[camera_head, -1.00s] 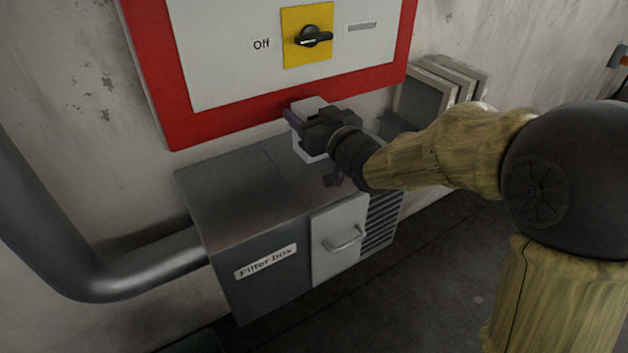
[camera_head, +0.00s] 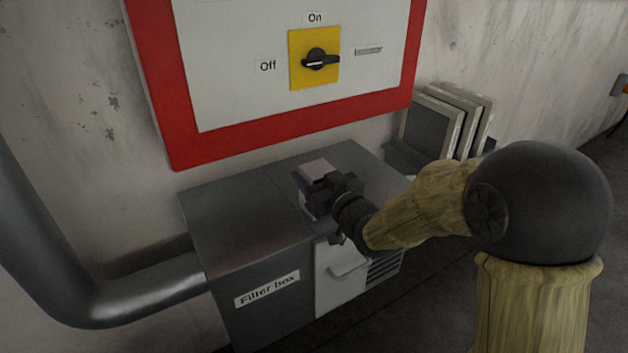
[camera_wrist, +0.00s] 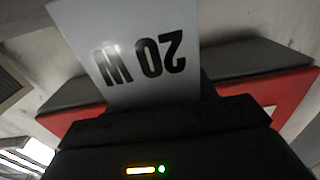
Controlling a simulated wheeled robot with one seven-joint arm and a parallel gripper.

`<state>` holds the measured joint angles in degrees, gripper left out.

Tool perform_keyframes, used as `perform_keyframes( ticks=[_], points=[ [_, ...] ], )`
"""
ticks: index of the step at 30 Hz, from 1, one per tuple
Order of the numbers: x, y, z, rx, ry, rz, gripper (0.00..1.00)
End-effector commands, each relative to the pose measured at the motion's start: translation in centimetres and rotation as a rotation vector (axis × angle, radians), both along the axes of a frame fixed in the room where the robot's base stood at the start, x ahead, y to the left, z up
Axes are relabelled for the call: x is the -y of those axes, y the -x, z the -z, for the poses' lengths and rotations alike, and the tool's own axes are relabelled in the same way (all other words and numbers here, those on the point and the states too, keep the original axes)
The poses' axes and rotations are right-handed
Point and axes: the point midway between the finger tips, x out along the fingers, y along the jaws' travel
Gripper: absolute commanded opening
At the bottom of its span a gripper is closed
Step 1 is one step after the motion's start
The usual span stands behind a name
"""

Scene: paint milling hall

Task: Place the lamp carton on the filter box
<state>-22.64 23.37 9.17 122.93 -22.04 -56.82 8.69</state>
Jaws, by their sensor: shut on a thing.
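The lamp carton is a small pale box; in the head view its pinkish-white end (camera_head: 317,169) shows just beyond the jaws. In the wrist view its white face (camera_wrist: 128,50) bears "20 W", upside down. My gripper (camera_head: 322,188) is shut on the carton. The grey metal filter box (camera_head: 235,215) stands against the wall, with its label on the front. The carton and gripper are over the right part of its top, near the front edge. The jaws hide the carton's lower part, so I cannot tell whether it touches the top.
The left part of the filter box's top is clear. A red-framed white panel (camera_head: 240,60) with a yellow switch plate (camera_head: 301,78) is on the wall behind. Several framed filter panels (camera_head: 432,127) lean at the right. A thick grey pipe (camera_head: 150,272) joins the box's left side.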

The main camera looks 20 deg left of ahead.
Motion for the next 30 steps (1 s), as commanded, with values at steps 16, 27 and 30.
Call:
perform_keyframes(
  ticks=[16, 27, 30],
  points=[
    [-0.1, 0.1, 0.7, 0.001, -0.001, -0.001, 0.78],
    [0.4, 0.4, 0.6, 0.0, 0.0, 0.0, 0.78],
    [1.2, 1.1, 0.5, -0.001, 0.001, 0.001, 0.78]
  ],
)
